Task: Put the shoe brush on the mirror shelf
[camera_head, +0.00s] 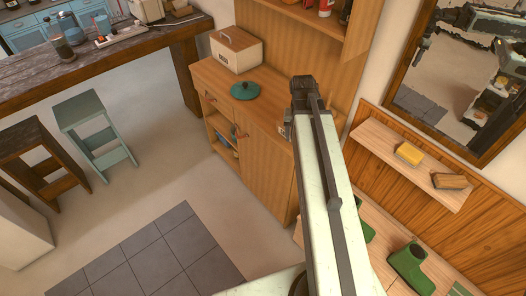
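The mirror shelf (391,160) is a light wooden board on the right wall below the mirror. A brown block (450,181) lies near its right end; it looks like a shoe brush, but it is too small to be sure. A yellow block (409,154) lies to its left on the same shelf. My arm reaches up the middle of the view, left of the shelf. Its dark end with my gripper (303,91) shows in front of the wooden cabinet, apart from both blocks. The fingers are not clear, so I cannot tell whether they hold anything.
The wooden cabinet (263,158) bears a bread box (236,52) and a teal lid (244,91). The framed mirror (469,75) hangs above the shelf. Stools and a dark table are at left; the floor there is open.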

